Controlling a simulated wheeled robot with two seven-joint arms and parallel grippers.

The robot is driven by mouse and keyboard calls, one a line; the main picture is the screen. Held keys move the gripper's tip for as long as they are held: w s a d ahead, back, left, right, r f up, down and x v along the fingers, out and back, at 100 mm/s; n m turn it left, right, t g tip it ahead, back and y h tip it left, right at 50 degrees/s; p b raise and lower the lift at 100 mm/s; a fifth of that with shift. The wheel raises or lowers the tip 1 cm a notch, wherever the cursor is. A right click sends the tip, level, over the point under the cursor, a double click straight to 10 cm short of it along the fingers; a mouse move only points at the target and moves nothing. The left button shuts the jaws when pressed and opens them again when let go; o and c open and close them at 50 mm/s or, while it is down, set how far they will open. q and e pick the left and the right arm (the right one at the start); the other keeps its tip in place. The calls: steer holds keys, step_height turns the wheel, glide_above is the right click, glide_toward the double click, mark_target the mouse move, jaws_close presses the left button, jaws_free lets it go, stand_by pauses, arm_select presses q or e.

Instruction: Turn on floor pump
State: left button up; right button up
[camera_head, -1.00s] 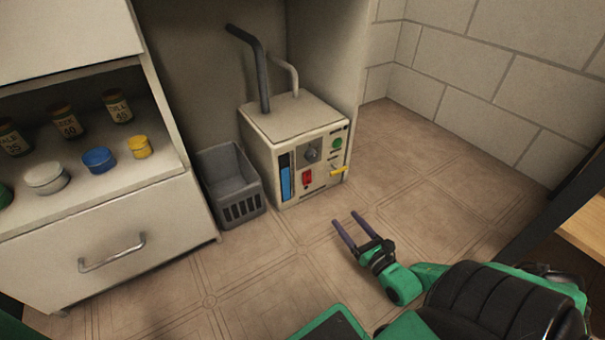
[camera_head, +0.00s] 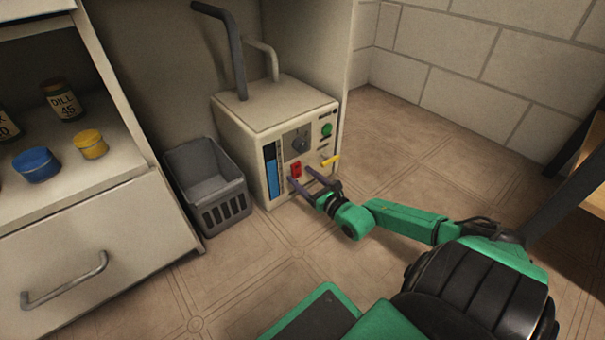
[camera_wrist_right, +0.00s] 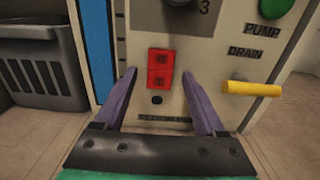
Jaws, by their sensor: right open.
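The floor pump (camera_head: 262,118) is a cream box on the floor with pipes rising from its top. Its front has a red rocker switch (camera_head: 295,171), a grey dial (camera_head: 297,143), a green button (camera_head: 326,129), a yellow lever (camera_head: 330,161) and a blue level strip (camera_head: 271,171). My right gripper (camera_head: 299,176) is open and empty, its fingers pointing at the front panel. In the right wrist view, the red switch (camera_wrist_right: 161,69) lies between and just beyond the two purple fingertips (camera_wrist_right: 160,72). Contact with the panel cannot be told. My left gripper is not in view.
A grey plastic basket (camera_head: 208,186) stands on the floor left of the pump. A white drawer unit (camera_head: 90,235) with jars stands farther left. A block wall (camera_head: 470,60) is at the right. The floor before the pump is clear.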

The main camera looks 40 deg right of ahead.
steer(key=shift+w, duration=0.25)
jaws_close()
steer(key=shift+w+d+f+t, duration=0.1)
steer(key=shift+f+t, duration=0.05)
steer(key=shift+t, duration=0.5)
steer(key=shift+d+f+t, duration=0.1)
steer(key=shift+t, duration=0.55)
steer(key=shift+a, duration=0.15)
jaws_free()
steer(key=shift+f, duration=0.1)
